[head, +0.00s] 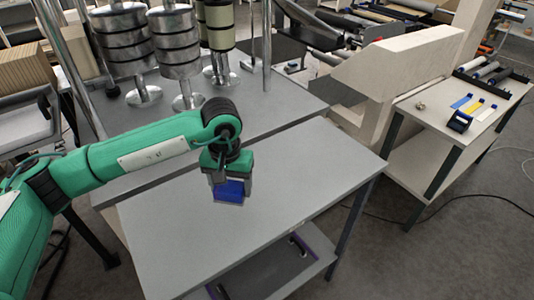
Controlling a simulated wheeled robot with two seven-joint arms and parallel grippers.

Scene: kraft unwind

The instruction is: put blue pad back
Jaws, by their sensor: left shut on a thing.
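The blue pad (229,192) is a small dark blue block over the grey table (310,165). My left gripper (226,180) comes in from the left on the green arm and points down. It is shut on the blue pad, which sits between its fingers. I cannot tell whether the pad touches the tabletop or hangs just above it. My right gripper is not in view.
Metal stacks (128,45) stand on the grey surface behind. A side table (430,120) at the right holds a blue item (460,122) and yellow and white strips. The grey tabletop is otherwise clear. A lower shelf (265,272) shows below it.

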